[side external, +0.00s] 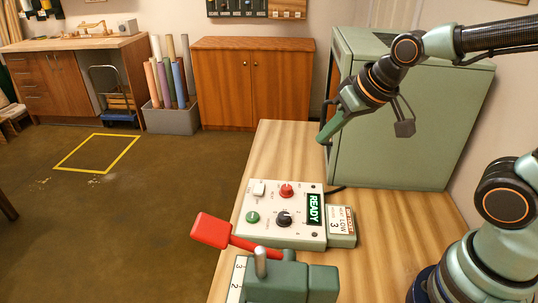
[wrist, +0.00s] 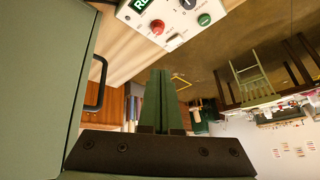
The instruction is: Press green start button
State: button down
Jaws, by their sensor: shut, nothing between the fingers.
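The green start button (side external: 252,217) is a round button at the lower left of a white control panel (side external: 262,233) on the wooden table. In the wrist view the green button (wrist: 204,19) shows at the top, right of the fingers. My gripper (side external: 323,139) is shut and empty. It is well above the table, beyond the panel and in front of the green cabinet, apart from the button. In the wrist view my gripper (wrist: 160,72) shows its green fingers together.
The panel also has a red knob (side external: 286,190), a black knob (side external: 284,218), a white switch (side external: 259,189) and a READY display (side external: 313,208). A red lever (side external: 212,231) on a green device stands close in front. A large green cabinet (side external: 400,120) stands behind.

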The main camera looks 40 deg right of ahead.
jog(key=w+a+f+m+y, duration=0.1)
jog(key=w+a+f+m, duration=0.1)
jog(key=w+a+f, duration=0.3)
jog(key=m+t+y, duration=0.2)
send_over(256, 218)
notch_tip(256, 218, down, 3)
jog(key=shift+f, duration=0.2)
jog(key=shift+f, duration=4.4)
jog(key=shift+f, duration=0.45)
jog(key=shift+f, duration=0.45)
jog(key=shift+r, duration=0.9)
